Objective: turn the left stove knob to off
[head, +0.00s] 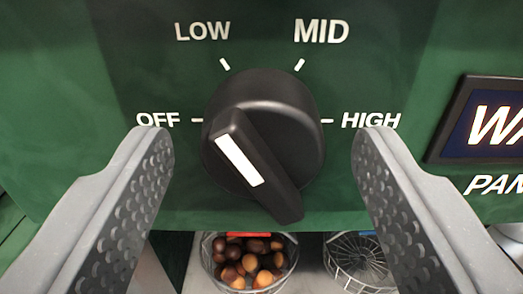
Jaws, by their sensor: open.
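The black stove knob (285,120) sits on a green panel in the middle of the head view. Its raised grip bar slants from upper left to lower right. The white mark (239,160) is on the bar's upper-left half, and its slant points toward the LOW tick, not level toward OFF. The OFF label (158,120) is left of the knob, LOW (202,32) upper left, MID (321,31) upper right and HIGH (371,120) right. My gripper (262,140) is open, with one grey finger on each side of the knob, and a gap shows between each finger and the knob.
A lit sign (492,122) in a dark frame is on the panel at the right. Below the panel, a wire basket (208,262) holds several chestnuts (250,262). Another wire basket (358,262) beside it looks empty. The panel around the knob is flat and clear.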

